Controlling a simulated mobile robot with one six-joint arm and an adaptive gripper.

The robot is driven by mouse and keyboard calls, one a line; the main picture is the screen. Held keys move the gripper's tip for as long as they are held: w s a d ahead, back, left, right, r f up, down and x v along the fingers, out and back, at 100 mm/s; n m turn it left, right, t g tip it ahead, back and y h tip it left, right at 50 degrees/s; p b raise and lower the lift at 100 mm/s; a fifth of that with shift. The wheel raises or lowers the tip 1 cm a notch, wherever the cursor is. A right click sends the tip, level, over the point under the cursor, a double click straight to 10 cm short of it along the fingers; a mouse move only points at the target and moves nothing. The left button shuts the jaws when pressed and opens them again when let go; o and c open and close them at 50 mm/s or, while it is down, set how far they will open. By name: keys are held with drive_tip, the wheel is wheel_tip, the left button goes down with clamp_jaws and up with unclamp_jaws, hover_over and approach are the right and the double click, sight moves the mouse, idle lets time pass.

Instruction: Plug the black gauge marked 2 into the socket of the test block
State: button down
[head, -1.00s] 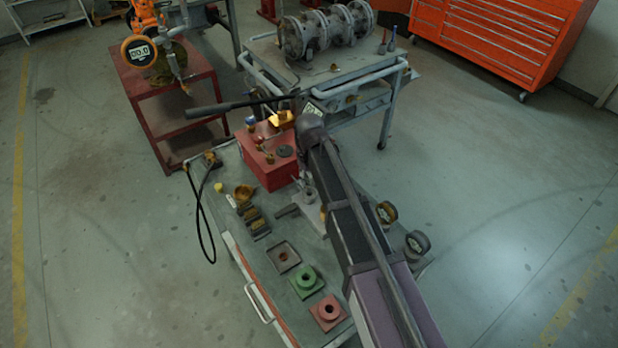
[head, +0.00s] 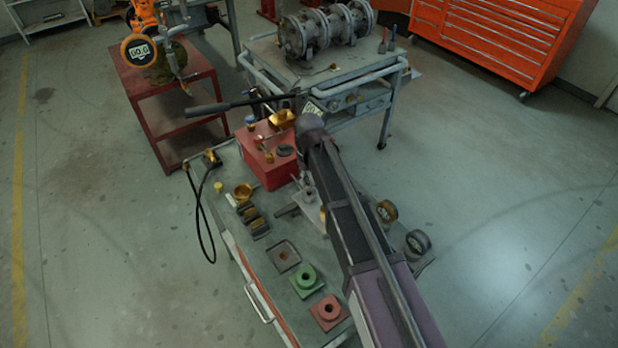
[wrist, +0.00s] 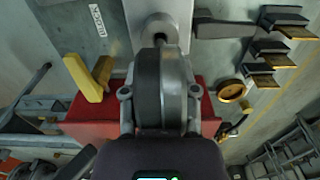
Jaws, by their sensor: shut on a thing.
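My gripper (wrist: 160,105) is shut on a dark round gauge (wrist: 160,82), which shows edge-on in the wrist view. Its face and marking are turned out of sight. The gauge's stem end points at the round metal socket (wrist: 157,27) on the pale test block (wrist: 142,12). The stem lines up closely with the socket, but I cannot tell whether it is in it or just above. In the head view my arm covers the gripper, and part of the test block (head: 311,211) shows left of the arm.
A red box (head: 265,168) stands behind the block on the bench. Black blocks (head: 255,222), a brass cup (head: 243,191) and green (head: 306,280) and red (head: 327,312) flanged pieces lie left. Two gauges (head: 387,211) (head: 418,242) stand right of my arm. A yellow piece (wrist: 82,78) is near the gripper.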

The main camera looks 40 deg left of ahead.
sight(309, 185)
drive_tip(key=shift+f+b, duration=1.6)
drive_tip(key=shift+f, duration=0.05)
drive_tip(key=shift+c, duration=1.5)
unclamp_jaws()
drive_tip(key=shift+r, duration=0.2)
wheel_tip(309, 185, up, 10)
drive_tip(key=p, duration=1)
drive_tip(key=shift+f, duration=0.25)
drive_tip(key=w+d+f+b, duration=0.1)
drive_tip(key=w+d, duration=0.9)
drive_tip(key=d, duration=0.1)
drive_tip(key=shift+d+f+b, duration=0.2)
drive_tip(key=shift+f+b, duration=0.15)
drive_tip(key=shift+b, duration=0.05)
drive_tip(key=shift+w, duration=0.1)
